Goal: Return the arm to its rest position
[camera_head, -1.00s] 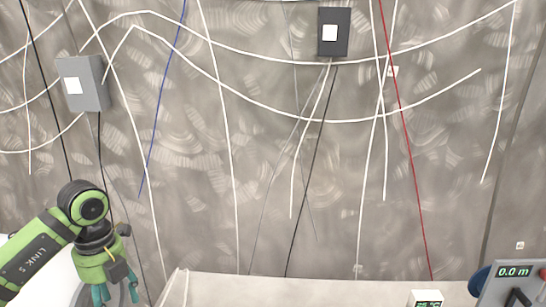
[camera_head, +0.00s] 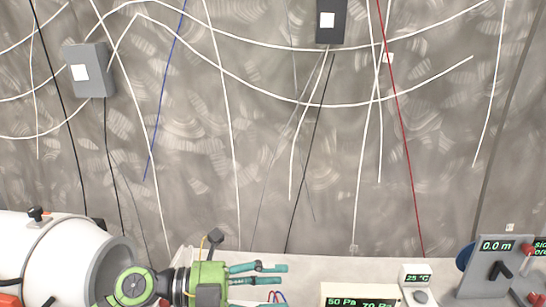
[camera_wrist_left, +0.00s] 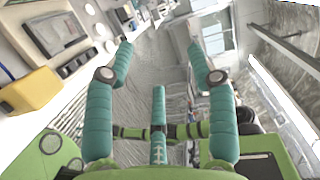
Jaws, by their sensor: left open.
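My left arm comes in low at the left of the head view. Its green and black wrist lies level, with the left gripper (camera_head: 284,274) pointing right above the pale bench top. The teal fingers are apart, with nothing between them. My right gripper does not show.
On the bench (camera_head: 300,265) stand a pressure display (camera_head: 360,297), a 25 °C box (camera_head: 416,276) and a lever panel (camera_head: 490,268). Cables and two grey boxes hang on the wall.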

